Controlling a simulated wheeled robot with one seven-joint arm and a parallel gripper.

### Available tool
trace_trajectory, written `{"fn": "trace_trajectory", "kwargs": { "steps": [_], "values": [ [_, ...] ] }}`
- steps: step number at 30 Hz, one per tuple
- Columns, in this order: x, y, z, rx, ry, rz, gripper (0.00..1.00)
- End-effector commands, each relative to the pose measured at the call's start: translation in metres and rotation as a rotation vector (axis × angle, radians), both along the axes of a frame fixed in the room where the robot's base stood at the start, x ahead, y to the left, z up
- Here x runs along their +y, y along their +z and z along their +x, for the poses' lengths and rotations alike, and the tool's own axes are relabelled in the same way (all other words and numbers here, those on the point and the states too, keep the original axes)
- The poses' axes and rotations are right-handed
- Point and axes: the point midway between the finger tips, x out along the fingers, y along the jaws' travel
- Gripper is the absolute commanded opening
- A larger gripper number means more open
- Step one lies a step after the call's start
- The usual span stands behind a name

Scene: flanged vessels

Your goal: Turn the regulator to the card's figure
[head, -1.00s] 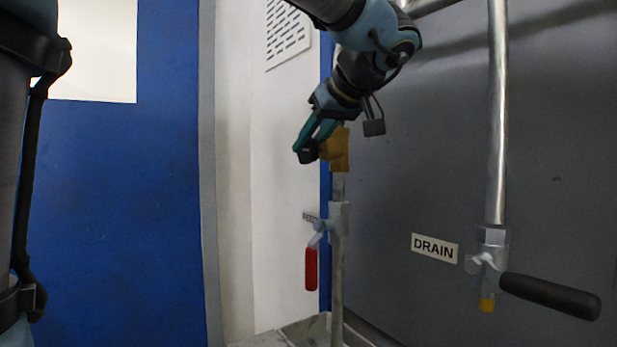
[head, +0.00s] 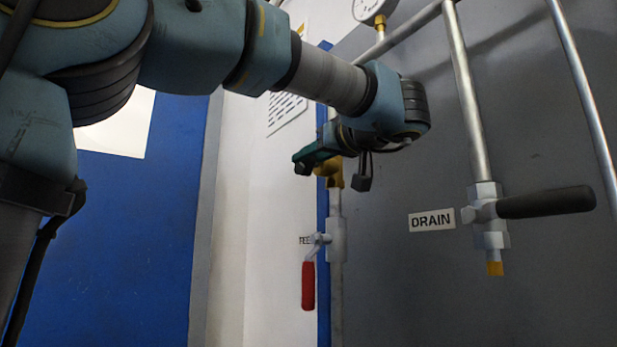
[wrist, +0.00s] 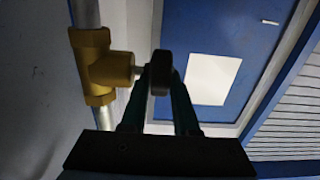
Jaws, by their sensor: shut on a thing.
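The brass regulator (head: 335,182) sits on the vertical pipe beside the white panel; my wrist partly hides it in the head view. In the wrist view the brass body (wrist: 106,68) is at left, with a short stem leading to a dark round knob (wrist: 160,74). My gripper (wrist: 160,88) is shut on the knob, one finger on each side. In the head view my gripper (head: 307,160) is at the regulator's left side. A round gauge (head: 367,9) is cut off at the top edge, its reading too small to tell. No figure on a card is legible.
A red-handled valve (head: 308,285) hangs below the regulator, beside a partly hidden label. A black-handled valve (head: 545,203) stands right of the DRAIN label (head: 432,220). A slotted or printed plate (head: 287,112) is on the white panel. Pipes run close by my wrist.

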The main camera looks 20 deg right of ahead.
Motion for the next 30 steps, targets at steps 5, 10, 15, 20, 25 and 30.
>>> {"fn": "trace_trajectory", "kwargs": {
  "steps": [5, 10, 15, 20, 25, 30],
  "values": [
    [0.0001, -0.0022, -0.0002, -0.032, 0.000, 0.005, 0.00],
    [0.0001, -0.0009, -0.0002, -0.041, 0.000, 0.008, 0.00],
    [0.0001, -0.0004, -0.0002, -0.041, 0.000, 0.008, 0.00],
    [0.0001, -0.0005, -0.0001, -0.041, 0.001, 0.009, 0.30],
    [0.0001, -0.0006, -0.0001, -0.041, 0.001, 0.009, 0.41],
    [-0.0001, -0.0007, -0.0004, -0.041, 0.000, 0.009, 0.41]
  ]
}}
